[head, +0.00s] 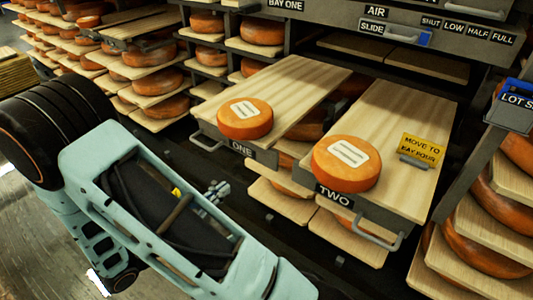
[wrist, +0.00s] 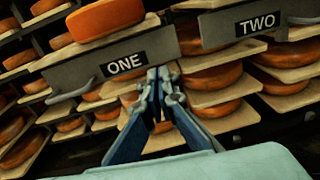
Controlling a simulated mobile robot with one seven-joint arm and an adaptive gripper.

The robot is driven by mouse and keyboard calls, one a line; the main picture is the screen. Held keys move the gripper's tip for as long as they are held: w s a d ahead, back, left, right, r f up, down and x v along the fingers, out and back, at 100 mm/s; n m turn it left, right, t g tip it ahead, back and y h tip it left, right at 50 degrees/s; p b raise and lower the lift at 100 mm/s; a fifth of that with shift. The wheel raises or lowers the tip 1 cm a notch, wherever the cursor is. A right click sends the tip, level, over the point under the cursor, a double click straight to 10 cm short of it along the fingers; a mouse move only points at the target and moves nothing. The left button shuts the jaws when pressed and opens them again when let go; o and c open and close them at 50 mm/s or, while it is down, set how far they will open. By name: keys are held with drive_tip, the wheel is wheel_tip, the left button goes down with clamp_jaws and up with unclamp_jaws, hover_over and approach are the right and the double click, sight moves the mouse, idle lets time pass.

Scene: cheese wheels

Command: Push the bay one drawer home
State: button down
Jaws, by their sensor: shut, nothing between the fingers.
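Under the BAY ONE label (head: 287,4), drawer ONE (head: 300,82) and drawer TWO (head: 385,110) both stick out of the rack. Each pale wooden board carries an orange cheese wheel near its front, wheel on ONE (head: 245,119) and wheel on TWO (head: 346,164). In the wrist view my gripper (wrist: 164,76) is shut and empty, its tips in front of the lower right end of drawer ONE's grey front (wrist: 88,72). I cannot tell whether they touch it. Drawer ONE's handle (wrist: 72,93) is left of the tips. My arm hides part of the head view.
A yellow MOVE TO BAY FOUR tag (head: 424,149) lies on drawer TWO, whose handle (head: 374,240) juts forward. Shelves of cheese wheels stand below and on both sides. A panel with a blue-marked SLIDE control (head: 405,34) spans above.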

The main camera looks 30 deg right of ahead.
sight(259, 153)
drive_tip(key=shift+n+t, duration=0.4)
drive_tip(key=shift+t, duration=0.3)
drive_tip(key=b+x, duration=0.1)
drive_tip(key=x, duration=0.3)
drive_tip(key=b+x, duration=0.1)
drive_tip(key=x, duration=0.3)
drive_tip(key=b+x, duration=0.1)
drive_tip(key=x, duration=0.3)
drive_tip(key=shift+w+d, duration=0.1)
drive_tip(key=shift+w, duration=0.35)
drive_tip(key=shift+w+d+r+b, duration=0.1)
drive_tip(key=shift+w+d+b, duration=0.15)
drive_tip(key=shift+d, duration=0.3)
drive_tip(key=shift+d, duration=0.1)
